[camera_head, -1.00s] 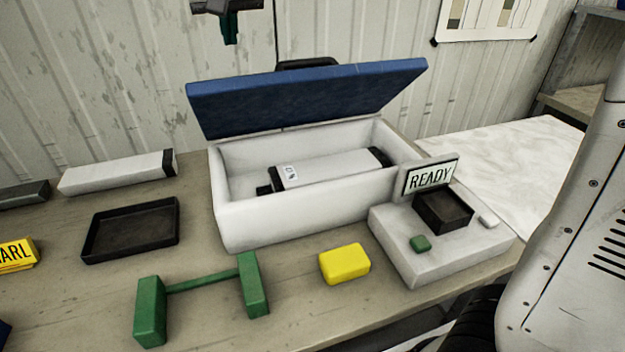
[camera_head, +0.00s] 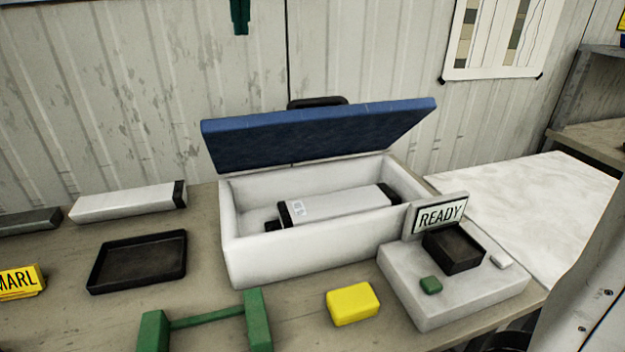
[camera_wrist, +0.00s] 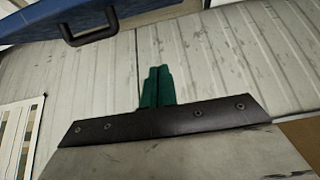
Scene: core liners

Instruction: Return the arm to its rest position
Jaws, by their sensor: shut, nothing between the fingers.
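My gripper (camera_head: 240,14) shows at the top edge of the head view as dark green fingertips, pressed together and empty. It is raised in front of the wall, well above the bench and apart from everything on it. In the wrist view my gripper (camera_wrist: 157,86) is a closed green pair of fingers over the corrugated wall. The rest of my arm is mostly out of the head view.
A white box (camera_head: 300,257) with a raised blue lid (camera_head: 320,133) holds a white core liner (camera_head: 338,205). A black tray (camera_head: 140,262), green stand (camera_head: 205,318), yellow block (camera_head: 352,304) and white unit (camera_head: 455,300) with a READY sign (camera_head: 440,216) stand around it.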

